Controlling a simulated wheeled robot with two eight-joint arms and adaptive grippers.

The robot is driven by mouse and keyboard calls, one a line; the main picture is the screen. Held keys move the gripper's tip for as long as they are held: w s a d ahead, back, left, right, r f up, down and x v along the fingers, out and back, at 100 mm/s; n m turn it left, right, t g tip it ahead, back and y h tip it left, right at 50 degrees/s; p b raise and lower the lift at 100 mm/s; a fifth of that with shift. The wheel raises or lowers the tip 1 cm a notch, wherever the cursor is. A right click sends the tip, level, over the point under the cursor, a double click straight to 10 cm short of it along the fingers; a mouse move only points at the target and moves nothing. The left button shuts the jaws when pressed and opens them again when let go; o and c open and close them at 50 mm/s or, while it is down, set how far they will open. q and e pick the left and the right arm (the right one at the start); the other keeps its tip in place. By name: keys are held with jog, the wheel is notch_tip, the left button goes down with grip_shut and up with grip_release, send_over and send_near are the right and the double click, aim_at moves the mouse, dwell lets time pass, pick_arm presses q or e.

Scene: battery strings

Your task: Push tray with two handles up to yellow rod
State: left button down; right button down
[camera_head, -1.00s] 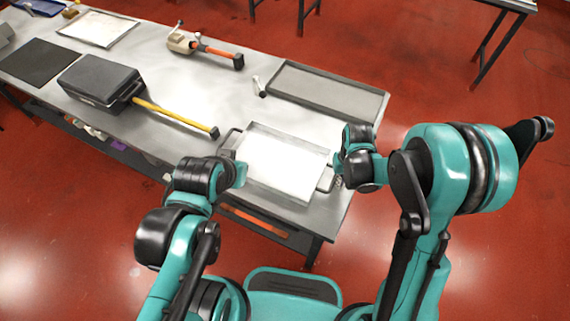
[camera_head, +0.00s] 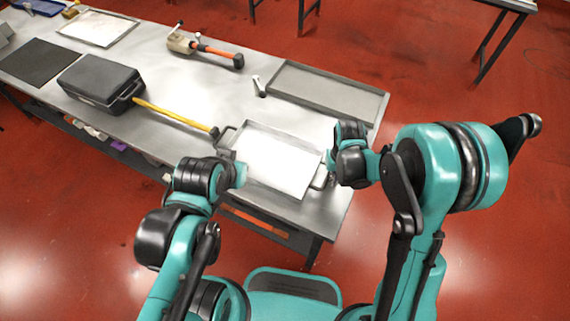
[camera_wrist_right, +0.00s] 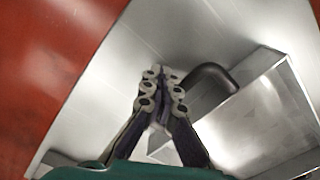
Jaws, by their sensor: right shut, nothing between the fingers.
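The shallow metal tray with two handles (camera_head: 278,163) lies flat on the near right part of the table. Its left handle (camera_head: 226,137) is close to the dark end of the yellow rod (camera_head: 172,114); I cannot tell if they touch. My right gripper (camera_head: 331,173) is at the tray's right end, its tips mostly hidden by the wrist. In the right wrist view the right gripper (camera_wrist_right: 160,78) is shut and empty, its tips beside the tray's black handle (camera_wrist_right: 212,76). My left gripper (camera_head: 240,174) is by the tray's near left corner, its fingers not clear.
A black case (camera_head: 98,78) lies at the other end of the yellow rod. A larger grey tray (camera_head: 330,92) lies behind the handled tray. A tool with an orange shaft (camera_head: 213,50) lies at the table's back.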

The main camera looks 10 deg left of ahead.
jog(key=shift+w+a, duration=0.1)
jog(key=shift+a, duration=0.4)
jog(key=shift+s+d, duration=0.2)
jog(key=shift+d, duration=0.85)
notch_tip(320, 180, up, 8)
jog(key=p, duration=0.5)
jog(key=shift+r, duration=0.1)
